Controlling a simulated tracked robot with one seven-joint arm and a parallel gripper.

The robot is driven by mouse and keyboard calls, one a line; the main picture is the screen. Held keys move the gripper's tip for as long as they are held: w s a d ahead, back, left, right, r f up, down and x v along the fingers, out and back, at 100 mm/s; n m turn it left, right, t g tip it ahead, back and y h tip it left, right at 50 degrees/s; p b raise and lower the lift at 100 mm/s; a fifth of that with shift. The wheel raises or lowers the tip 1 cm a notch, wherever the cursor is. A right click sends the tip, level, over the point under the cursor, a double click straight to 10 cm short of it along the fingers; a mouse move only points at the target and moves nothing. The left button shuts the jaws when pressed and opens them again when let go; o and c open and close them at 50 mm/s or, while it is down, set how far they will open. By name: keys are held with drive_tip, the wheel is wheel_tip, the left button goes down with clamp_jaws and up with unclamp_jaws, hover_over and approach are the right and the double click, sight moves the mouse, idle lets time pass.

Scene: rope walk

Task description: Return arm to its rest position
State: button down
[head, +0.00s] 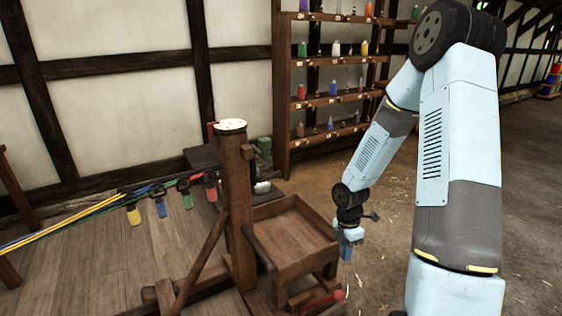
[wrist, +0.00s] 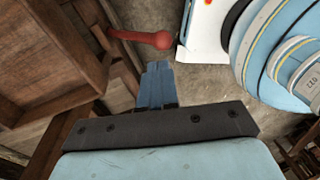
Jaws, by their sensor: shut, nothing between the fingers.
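My gripper (head: 346,246) hangs low at the end of my bent arm in the head view, just right of the wooden tray. In the wrist view my gripper (wrist: 157,72) shows its blue fingers together, with nothing between them. A red-handled crank (head: 323,303) is below the gripper in the head view. Its red handle (wrist: 145,38) appears just beyond the fingertips in the wrist view, and I cannot tell how far apart they are.
A wooden stand with a post (head: 238,210) and a tray (head: 290,233) stands left of my arm. Coloured ropes (head: 60,228) run left from it. A shelf (head: 325,102) with coloured bottles stands behind. Bare floor (head: 385,230) lies around my arm.

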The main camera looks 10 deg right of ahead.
drive_tip(key=s+r+m+t+h, duration=0.3)
drive_tip(key=r+m, duration=0.7)
drive_tip(key=r, duration=1.3)
drive_tip(key=s+a+r+m+t+y, duration=0.3)
drive_tip(key=s+r+m, duration=0.8)
drive_tip(key=s+r, duration=0.4)
drive_tip(key=shift+s+a+r+t, duration=0.4)
drive_tip(key=shift+a+r+t, duration=0.1)
drive_tip(key=shift+t, duration=0.2)
